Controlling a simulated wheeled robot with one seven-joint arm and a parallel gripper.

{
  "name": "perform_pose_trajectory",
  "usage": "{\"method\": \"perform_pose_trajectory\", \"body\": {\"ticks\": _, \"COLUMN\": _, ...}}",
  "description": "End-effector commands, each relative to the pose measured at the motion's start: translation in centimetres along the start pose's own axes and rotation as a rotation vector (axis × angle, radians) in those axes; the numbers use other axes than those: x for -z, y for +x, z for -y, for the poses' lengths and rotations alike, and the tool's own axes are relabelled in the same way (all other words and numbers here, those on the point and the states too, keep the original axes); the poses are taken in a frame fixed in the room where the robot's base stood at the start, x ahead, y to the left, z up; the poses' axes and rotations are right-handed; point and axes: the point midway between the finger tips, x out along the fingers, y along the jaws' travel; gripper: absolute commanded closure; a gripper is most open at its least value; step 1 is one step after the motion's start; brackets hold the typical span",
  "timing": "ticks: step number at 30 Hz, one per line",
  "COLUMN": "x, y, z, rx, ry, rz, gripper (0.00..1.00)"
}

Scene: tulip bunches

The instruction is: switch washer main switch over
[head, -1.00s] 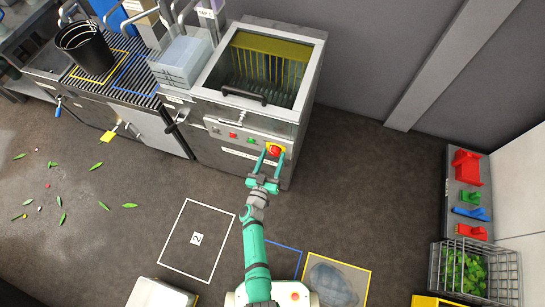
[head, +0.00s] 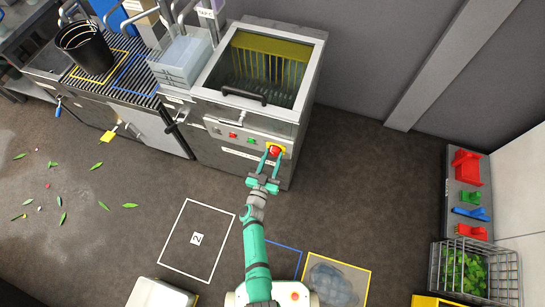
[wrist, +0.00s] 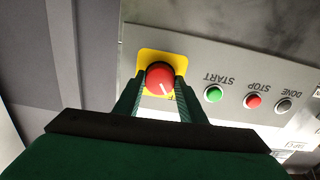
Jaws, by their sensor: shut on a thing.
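The washer (head: 235,168) is a grey metal machine at the upper middle of the head view. Its main switch (wrist: 160,80) is a round red knob on a yellow plate, with a white mark on its face that points down and slightly right in the wrist view. In the head view the switch (head: 275,149) sits at the right end of the washer's front panel. My gripper (head: 269,161) reaches it from the front. In the wrist view my gripper's fingers (wrist: 158,98) are shut on the knob, one at each side.
The panel also carries a green START button (wrist: 213,94), a red STOP button (wrist: 253,101) and a grey DONE button (wrist: 283,105). A black bucket (head: 86,48) stands on the slatted counter at left. A wire basket (head: 474,270) is at lower right. The floor right of the washer is clear.

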Motion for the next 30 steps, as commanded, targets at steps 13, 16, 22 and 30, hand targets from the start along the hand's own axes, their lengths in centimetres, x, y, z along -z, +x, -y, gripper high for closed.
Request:
{"method": "perform_pose_trajectory", "body": {"ticks": 13, "x": 0.01, "y": -0.03, "z": 0.08, "rx": 0.001, "ry": 0.408, "rz": 0.0, "gripper": 0.86}}
{"method": "perform_pose_trajectory", "body": {"ticks": 16, "x": 0.01, "y": -0.02, "z": 0.04, "rx": 0.0, "ry": 0.504, "rz": 0.0, "gripper": 0.86}}
{"method": "perform_pose_trajectory", "body": {"ticks": 22, "x": 0.02, "y": -0.03, "z": 0.09, "rx": 0.001, "ry": 0.693, "rz": 0.0, "gripper": 0.86}}
{"method": "perform_pose_trajectory", "body": {"ticks": 30, "x": 0.04, "y": -0.03, "z": 0.08, "rx": 0.001, "ry": 0.949, "rz": 0.0, "gripper": 0.86}}
